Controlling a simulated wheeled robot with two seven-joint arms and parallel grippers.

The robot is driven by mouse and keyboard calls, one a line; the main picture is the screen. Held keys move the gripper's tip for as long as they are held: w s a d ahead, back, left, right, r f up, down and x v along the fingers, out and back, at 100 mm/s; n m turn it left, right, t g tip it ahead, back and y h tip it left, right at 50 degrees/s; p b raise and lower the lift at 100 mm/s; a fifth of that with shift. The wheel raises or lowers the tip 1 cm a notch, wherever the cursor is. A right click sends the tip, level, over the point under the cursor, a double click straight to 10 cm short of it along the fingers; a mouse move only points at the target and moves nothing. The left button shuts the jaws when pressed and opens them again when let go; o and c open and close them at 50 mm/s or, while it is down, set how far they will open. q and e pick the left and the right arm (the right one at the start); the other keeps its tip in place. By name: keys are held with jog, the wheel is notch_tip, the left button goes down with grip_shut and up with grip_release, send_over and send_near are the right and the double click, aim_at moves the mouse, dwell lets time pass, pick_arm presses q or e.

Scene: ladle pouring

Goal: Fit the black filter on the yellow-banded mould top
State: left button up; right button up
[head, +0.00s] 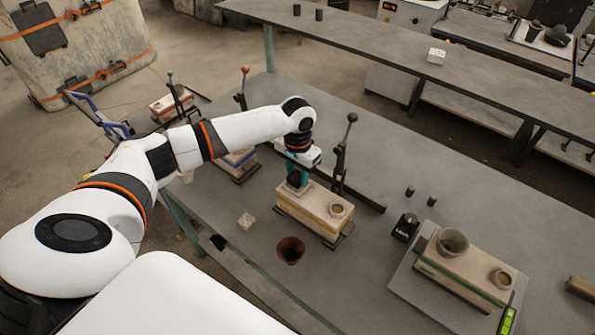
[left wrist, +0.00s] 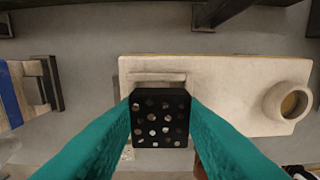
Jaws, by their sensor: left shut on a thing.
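The yellow-banded mould (head: 315,210) stands on the grey table, with a round cup (head: 337,210) at the right of its pale top. My left gripper (head: 296,172) is over the left end of that mould. In the left wrist view its teal fingers (left wrist: 160,100) are shut on the black filter (left wrist: 160,122), a square block with several holes. The filter overlaps the near edge of the mould top (left wrist: 230,75), just below a rectangular slot (left wrist: 158,77) in the picture. I cannot tell whether it touches the mould. My right gripper is not in view.
A lever clamp (head: 344,155) rises behind the mould. A blue-banded mould (head: 238,160) is to the left. A green-banded mould (head: 470,265) is on the right.

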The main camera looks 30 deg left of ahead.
pick_arm(q)
jog(key=shift+f, duration=0.65)
dwell(0.4)
jog(key=shift+s+d+f, duration=0.1)
jog(key=shift+s+f, duration=0.15)
jog(key=shift+f, duration=0.1)
jog(key=o, duration=0.8)
jog(key=shift+c, duration=0.2)
jog(key=shift+o, duration=1.4)
jog(key=shift+f, duration=0.1)
jog(key=shift+d, duration=0.1)
jog(key=shift+r+b, duration=0.3)
notch_tip(320, 180, up, 12)
jog(key=b, duration=0.2)
jog(key=shift+w+a+r, duration=0.15)
jog(key=shift+a+r, duration=0.05)
jog(key=shift+a, duration=0.05)
